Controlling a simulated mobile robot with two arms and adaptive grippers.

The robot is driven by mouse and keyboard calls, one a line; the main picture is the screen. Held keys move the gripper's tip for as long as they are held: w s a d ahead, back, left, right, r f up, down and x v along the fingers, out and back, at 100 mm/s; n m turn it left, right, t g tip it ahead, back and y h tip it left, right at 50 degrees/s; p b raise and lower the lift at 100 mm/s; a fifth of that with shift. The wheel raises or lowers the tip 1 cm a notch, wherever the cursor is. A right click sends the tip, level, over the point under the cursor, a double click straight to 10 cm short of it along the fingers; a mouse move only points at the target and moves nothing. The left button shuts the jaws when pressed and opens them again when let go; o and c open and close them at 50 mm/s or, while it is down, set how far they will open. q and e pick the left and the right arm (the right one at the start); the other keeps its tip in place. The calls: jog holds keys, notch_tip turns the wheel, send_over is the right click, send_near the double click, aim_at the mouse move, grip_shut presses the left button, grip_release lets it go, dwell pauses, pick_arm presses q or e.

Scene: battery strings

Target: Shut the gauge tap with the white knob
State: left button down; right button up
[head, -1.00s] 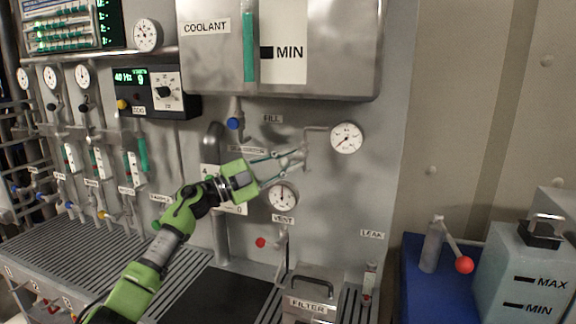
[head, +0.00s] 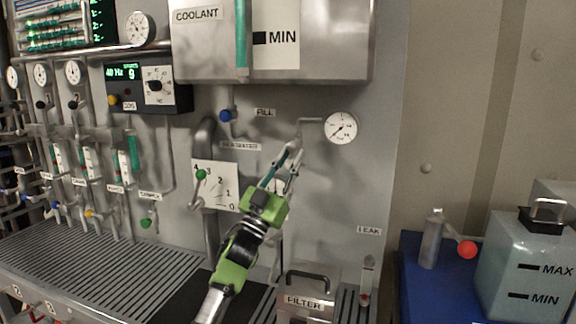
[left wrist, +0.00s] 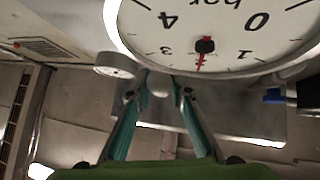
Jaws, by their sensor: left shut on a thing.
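My left gripper (head: 291,160) reaches up from below, its fingers at the end of a short pipe beside a round white gauge (head: 341,128) on the grey wall. In the left wrist view my left gripper (left wrist: 157,90) has its fingertips on both sides of a small pale knob (left wrist: 158,82), closed on it. In the head view the fingers mostly hide this knob. In the wrist view a large gauge face (left wrist: 210,30) fills the top, its red needle near the middle of the scale. I cannot make out the tap's lever angle. My right gripper is not in view.
The coolant tank (head: 345,45) hangs above, with a blue knob (head: 225,116) below it. A green knob (head: 201,174) stands before the numbered white plate to the left. The filter box (head: 307,290) is below. A red knob (head: 467,250) is at right.

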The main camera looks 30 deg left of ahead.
pick_arm(q)
jog(key=shift+w+d+f+n+t+y+b, duration=0.15)
jog(key=shift+n+y+b, duration=0.1)
jog(key=shift+n+y, duration=0.7)
jog(key=shift+s+d+r+n+t+y+b, duration=0.1)
jog(key=shift+n+t+y+b, duration=0.1)
jog(key=shift+n+y, duration=0.95)
jog(key=c, duration=1.8)
grip_release()
jog(key=v, duration=1.2)
